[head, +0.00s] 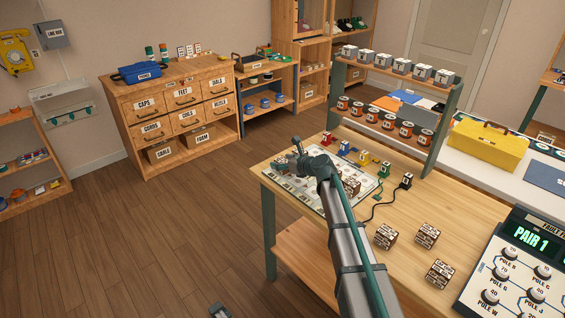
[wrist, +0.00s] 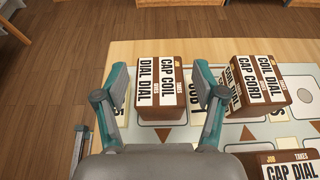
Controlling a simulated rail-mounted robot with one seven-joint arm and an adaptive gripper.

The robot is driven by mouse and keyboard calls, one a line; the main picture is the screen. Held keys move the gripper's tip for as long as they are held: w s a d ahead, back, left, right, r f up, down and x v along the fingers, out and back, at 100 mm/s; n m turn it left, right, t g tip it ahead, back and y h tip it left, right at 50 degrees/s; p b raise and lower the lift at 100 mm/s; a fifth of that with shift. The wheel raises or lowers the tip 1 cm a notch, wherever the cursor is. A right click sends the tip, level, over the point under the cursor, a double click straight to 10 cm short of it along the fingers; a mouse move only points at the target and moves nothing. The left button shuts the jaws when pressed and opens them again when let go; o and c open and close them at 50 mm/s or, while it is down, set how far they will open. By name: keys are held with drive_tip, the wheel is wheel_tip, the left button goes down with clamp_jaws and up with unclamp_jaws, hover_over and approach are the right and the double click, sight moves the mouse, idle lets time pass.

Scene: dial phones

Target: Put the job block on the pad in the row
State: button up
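Several brown job blocks with white word labels are in view. In the wrist view, one block (wrist: 160,88) labelled CAP COIL and DIAL DIAL sits on the pale mat between or just below my fingertips, with gaps at both sides. My gripper (wrist: 160,80) is open and empty; in the head view it is low over the far left part of the mat (head: 312,197). A second block (wrist: 256,86), labelled COIL DIAL and CAP CORD, stands just right of the right finger. A third block (wrist: 292,165) is cut off at the lower right. Which block the task means cannot be told.
More blocks, including one (head: 386,236), stand on the bare wooden table right of my arm. Small coloured connectors (head: 345,147) line the mat's far side, with a black cable (head: 378,208) nearby. A dial console (head: 515,270) reads PAIR 1. A shelf rack (head: 400,100) stands behind.

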drive_tip(key=shift+r, duration=0.1)
drive_tip(key=shift+s+d+r, duration=0.1)
drive_tip(key=shift+d, duration=0.05)
drive_tip(key=b+v, duration=0.1)
drive_tip(key=v, duration=1)
drive_tip(key=shift+s+d+r, duration=0.1)
drive_tip(key=shift+s+d, duration=0.1)
drive_tip(key=shift+d, duration=0.05)
